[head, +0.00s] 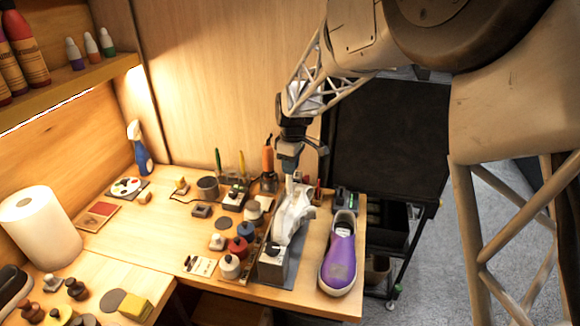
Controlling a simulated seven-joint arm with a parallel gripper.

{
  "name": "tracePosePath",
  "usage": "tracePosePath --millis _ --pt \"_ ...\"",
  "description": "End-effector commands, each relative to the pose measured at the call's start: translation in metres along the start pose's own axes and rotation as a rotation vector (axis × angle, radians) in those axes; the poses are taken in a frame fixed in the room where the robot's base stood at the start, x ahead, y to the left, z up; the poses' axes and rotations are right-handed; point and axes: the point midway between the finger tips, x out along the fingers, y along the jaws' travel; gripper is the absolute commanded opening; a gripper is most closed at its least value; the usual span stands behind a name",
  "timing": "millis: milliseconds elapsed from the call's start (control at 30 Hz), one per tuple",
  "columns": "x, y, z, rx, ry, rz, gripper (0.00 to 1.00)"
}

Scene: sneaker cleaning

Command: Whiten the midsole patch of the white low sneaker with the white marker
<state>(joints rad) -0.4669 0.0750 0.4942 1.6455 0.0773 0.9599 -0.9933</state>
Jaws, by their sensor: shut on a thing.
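The white low sneaker (292,216) is propped up at the grey stand (272,268) near the right end of the bench. My gripper (288,168) is above the sneaker's upper end, pointing down. It is shut on a slim white thing, which looks like the white marker (289,186), held upright. The marker's lower end meets the sneaker's outline in this view. I cannot tell whether it touches. The midsole patch cannot be made out at this size.
A purple shoe (340,256) stands right of the sneaker, near the bench edge. Several jars, including a red one (238,246), crowd the left side. An orange bottle (268,156) stands behind. A paper roll (38,230) is far left. Bare wood lies at centre left.

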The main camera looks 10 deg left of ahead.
Motion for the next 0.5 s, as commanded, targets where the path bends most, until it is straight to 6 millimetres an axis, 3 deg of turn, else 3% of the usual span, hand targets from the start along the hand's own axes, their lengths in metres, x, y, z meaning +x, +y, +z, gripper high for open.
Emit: tracePosePath --millis 500 --pt "0.000 -0.018 0.003 -0.001 0.000 0.000 0.00"
